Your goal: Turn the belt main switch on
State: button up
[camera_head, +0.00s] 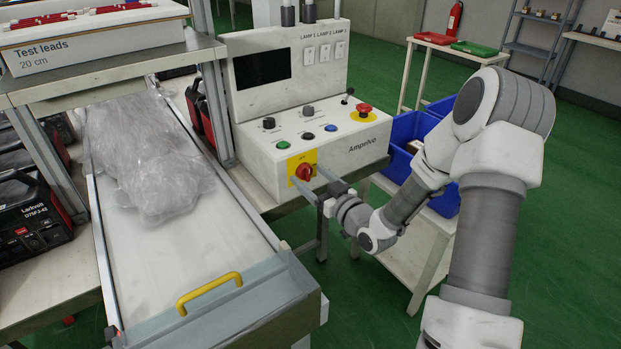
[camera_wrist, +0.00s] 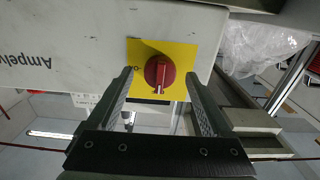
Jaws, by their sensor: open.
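The belt main switch is a red rotary knob (camera_head: 304,172) on a yellow plate (camera_head: 296,163), low on the front of the white Ampelvo control box (camera_head: 344,150). In the wrist view the red knob (camera_wrist: 160,72) sits on its yellow plate (camera_wrist: 186,53), with its grip bar pointing toward the bottom of the picture. My gripper (camera_head: 313,180) is in front of the knob. In the wrist view my gripper (camera_wrist: 160,85) is open, with one finger on each side of the knob. No contact with the knob shows.
The conveyor belt (camera_head: 190,255) with a clear plastic bag (camera_head: 155,160) and a yellow handle (camera_head: 209,291) lies left of the box. A red emergency button (camera_head: 364,110) is on the box top. Blue bins (camera_head: 402,145) stand to the right.

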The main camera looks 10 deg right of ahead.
jog(key=shift+w+a, duration=0.15)
jog(key=shift+w, duration=0.1)
grip_shut()
dwell(0.3)
